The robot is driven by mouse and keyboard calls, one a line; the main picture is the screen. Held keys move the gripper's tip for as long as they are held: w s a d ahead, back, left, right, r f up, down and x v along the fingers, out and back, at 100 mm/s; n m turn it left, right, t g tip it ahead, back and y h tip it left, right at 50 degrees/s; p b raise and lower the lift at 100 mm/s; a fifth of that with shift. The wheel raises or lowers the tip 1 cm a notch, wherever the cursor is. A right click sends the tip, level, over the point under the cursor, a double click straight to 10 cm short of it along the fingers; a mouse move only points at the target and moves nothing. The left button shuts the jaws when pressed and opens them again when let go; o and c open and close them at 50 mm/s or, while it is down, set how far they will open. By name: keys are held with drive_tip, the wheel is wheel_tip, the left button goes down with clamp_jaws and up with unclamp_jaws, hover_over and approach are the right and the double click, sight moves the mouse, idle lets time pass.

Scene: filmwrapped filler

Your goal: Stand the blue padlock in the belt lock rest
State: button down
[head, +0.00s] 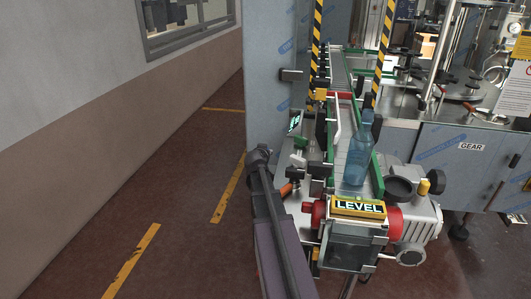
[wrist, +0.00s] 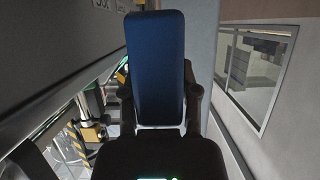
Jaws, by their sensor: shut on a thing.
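The blue padlock (wrist: 156,45) fills the upper middle of the wrist view as a tall, dark blue block with rounded corners. My gripper (wrist: 160,86) is shut on it, with a dark finger at each side of its lower part. A pale strip shows below its lower edge. I cannot make out its shackle. In the head view my arm rises from the bottom centre, left of the conveyor; the padlock is not clearly visible there. I cannot pick out the belt lock rest with certainty in either view.
The conveyor belt (head: 351,165) runs away from me with a blue bottle (head: 357,150) standing on it. A yellow LEVEL sign (head: 358,207) is at its near end. A grey cabinet (head: 275,90) stands behind. Open floor (head: 180,200) lies to the left.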

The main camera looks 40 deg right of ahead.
drive_tip(key=shift+f+b, duration=0.45)
drive_tip(key=shift+f, duration=0.05)
drive_tip(key=shift+c, duration=1.3)
unclamp_jaws()
drive_tip(key=shift+r, duration=0.1)
drive_tip(key=shift+r, duration=0.1)
drive_tip(key=shift+r+p, duration=1.35)
drive_tip(key=shift+p, duration=0.2)
drive_tip(key=shift+f+b, duration=1.65)
wheel_tip(320, 180, up, 9)
drive_tip(key=p, duration=0.9)
drive_tip(key=shift+r, duration=0.2)
drive_tip(key=shift+a, duration=0.1)
